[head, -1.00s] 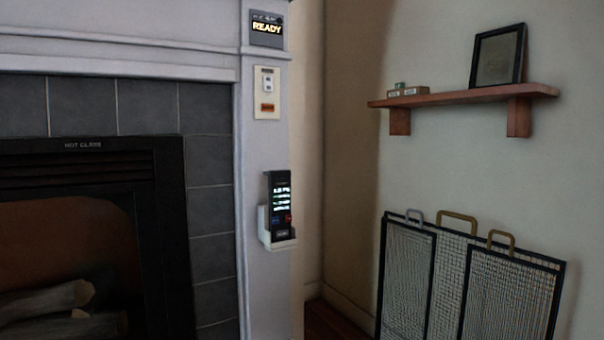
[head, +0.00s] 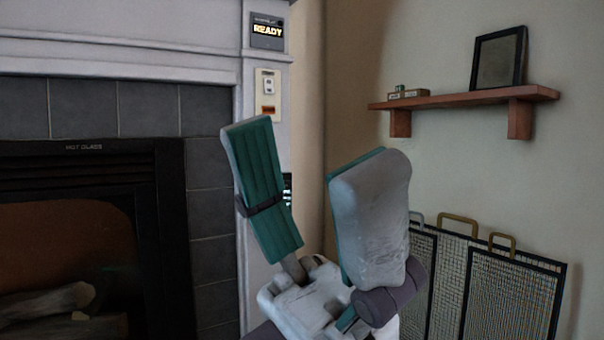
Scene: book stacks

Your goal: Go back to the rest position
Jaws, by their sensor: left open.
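My left gripper (head: 300,165) is in the lower middle of the head view, pointing up, with its two teal-padded fingers spread apart. Nothing is between the fingers. It stands in front of the white fireplace pillar and the corner of the room. It hides most of the remote in its holder on the pillar; only a small lit strip of the remote (head: 287,190) shows beside the left finger. My right gripper is not in view.
The fireplace (head: 168,220) with logs is at the left. A display reading READY (head: 267,31) and a switch plate (head: 267,95) are on the pillar. A wooden shelf (head: 460,98) with a picture frame (head: 498,58) is on the right wall, above a mesh fire screen (head: 510,295).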

